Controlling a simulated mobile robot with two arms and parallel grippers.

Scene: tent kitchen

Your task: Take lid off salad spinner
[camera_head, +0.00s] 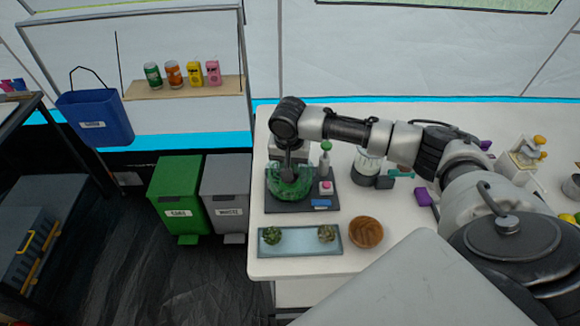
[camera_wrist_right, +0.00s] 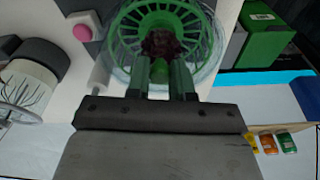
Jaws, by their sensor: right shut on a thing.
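The salad spinner (camera_head: 291,188) stands on a dark mat on the white table. It is round and clear with a green slotted part inside, and it also shows in the right wrist view (camera_wrist_right: 207,35). My right gripper (camera_head: 287,168) points down onto the middle of the spinner's top. The lid's edge cannot be told apart from the bowl. My left gripper is not in view.
In front are a tray (camera_head: 300,238) with two green items and a wooden bowl (camera_head: 366,232). Bins stand left of the table.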

